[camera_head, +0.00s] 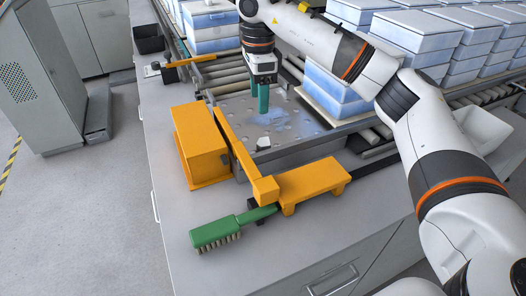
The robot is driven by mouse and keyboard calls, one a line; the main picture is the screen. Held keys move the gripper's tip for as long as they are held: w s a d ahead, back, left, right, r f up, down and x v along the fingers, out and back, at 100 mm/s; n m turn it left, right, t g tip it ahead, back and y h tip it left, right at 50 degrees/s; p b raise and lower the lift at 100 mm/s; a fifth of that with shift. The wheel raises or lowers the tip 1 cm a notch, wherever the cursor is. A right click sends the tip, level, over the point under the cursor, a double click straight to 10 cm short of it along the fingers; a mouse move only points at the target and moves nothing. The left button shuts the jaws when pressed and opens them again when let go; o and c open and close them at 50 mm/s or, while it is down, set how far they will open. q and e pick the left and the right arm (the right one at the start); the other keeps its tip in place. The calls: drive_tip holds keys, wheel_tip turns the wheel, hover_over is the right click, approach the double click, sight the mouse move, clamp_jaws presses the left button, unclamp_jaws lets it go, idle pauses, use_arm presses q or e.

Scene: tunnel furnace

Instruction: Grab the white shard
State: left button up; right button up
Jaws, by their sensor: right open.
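My right gripper (259,100) has green fingers and points down over a grey perforated metal plate (305,125). Its fingers are apart, with nothing visible between them. A small white piece (263,143), which looks like the shard, lies near the front edge of the plate. It is below the gripper in the picture and apart from its fingers. A pale blue patch (268,116) lies on the plate just below the fingertips; I cannot tell whether it is powder or a stain. My left gripper is not in view.
An orange box (200,145) and an orange bar (238,150) flank the plate's left side. An orange bracket (312,182) and a green brush (220,232) lie in front. Blue-and-white stacked boxes (415,40) stand on rollers behind. The front-left worktop is mostly clear.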

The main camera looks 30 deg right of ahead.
drive_tip(key=f, duration=0.1)
hover_over(261, 142)
drive_tip(key=f, duration=0.6)
drive_tip(key=shift+a+f+p, duration=0.2)
drive_tip(key=shift+f+p, duration=0.15)
drive_tip(key=shift+f, duration=0.05)
drive_tip(key=shift+d+f+p, duration=0.15)
drive_tip(key=shift+f+p, duration=0.2)
drive_tip(key=shift+f, duration=1)
drive_tip(key=shift+d+f+p, duration=0.1)
drive_tip(key=shift+f+p, duration=0.2)
drive_tip(key=shift+f, duration=1)
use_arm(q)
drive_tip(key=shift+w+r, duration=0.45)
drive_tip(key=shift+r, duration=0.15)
use_arm(e)
drive_tip(key=c, duration=1.1)
